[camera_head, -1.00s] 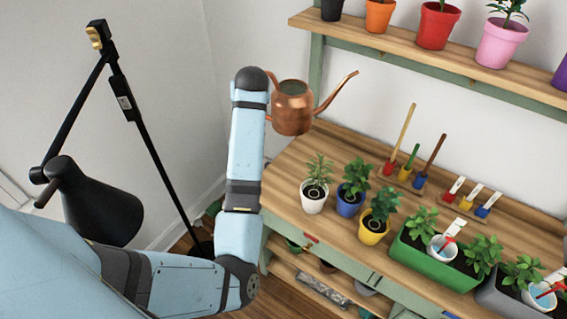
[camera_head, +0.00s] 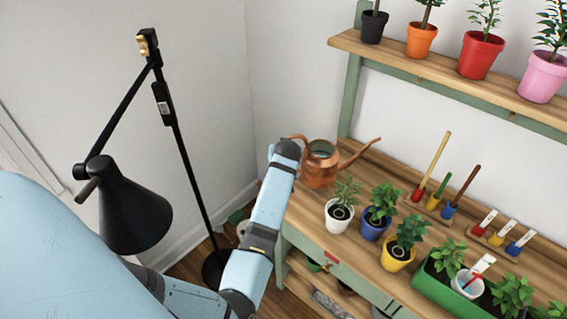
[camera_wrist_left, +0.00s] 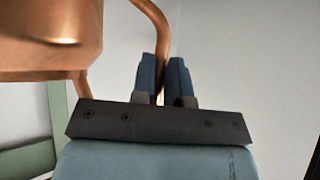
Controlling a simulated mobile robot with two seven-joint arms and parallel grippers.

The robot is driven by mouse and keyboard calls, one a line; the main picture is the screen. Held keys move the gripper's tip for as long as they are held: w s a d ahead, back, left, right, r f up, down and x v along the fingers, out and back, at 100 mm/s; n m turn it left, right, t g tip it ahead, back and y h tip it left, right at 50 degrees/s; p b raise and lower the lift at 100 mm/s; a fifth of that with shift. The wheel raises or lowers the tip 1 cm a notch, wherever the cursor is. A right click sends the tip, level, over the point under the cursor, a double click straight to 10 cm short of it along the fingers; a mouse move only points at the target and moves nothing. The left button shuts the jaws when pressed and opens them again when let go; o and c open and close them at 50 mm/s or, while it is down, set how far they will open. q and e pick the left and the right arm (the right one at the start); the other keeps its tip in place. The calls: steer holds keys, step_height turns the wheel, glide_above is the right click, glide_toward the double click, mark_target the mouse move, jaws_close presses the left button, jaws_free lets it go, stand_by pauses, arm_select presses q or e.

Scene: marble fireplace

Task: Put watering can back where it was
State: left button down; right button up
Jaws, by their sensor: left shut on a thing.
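The copper watering can (camera_head: 319,168) is at the back left corner of the wooden workbench (camera_head: 312,212), its long spout pointing right. It looks upright; I cannot tell whether its base touches the bench top. The can's body also fills the upper left of the left wrist view (camera_wrist_left: 45,35). There my left gripper (camera_wrist_left: 163,78) is shut on the can's thin curved handle (camera_wrist_left: 150,14). In the head view my arm hides the left gripper's fingers. My right gripper is not in view.
Potted plants in white (camera_head: 338,219), blue (camera_head: 373,227) and yellow (camera_head: 397,257) pots stand right of the can. Tools in a wooden holder (camera_head: 428,211) are farther right. A shelf (camera_head: 440,72) with pots hangs above. A black floor lamp (camera_head: 135,212) stands left.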

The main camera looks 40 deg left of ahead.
arm_select(q)
steer(key=shift+f, duration=1.85)
steer(key=c, duration=1.1)
jaws_free()
steer(key=shift+f, duration=0.1)
steer(key=shift+c, duration=0.2)
steer(key=shift+s, duration=0.1)
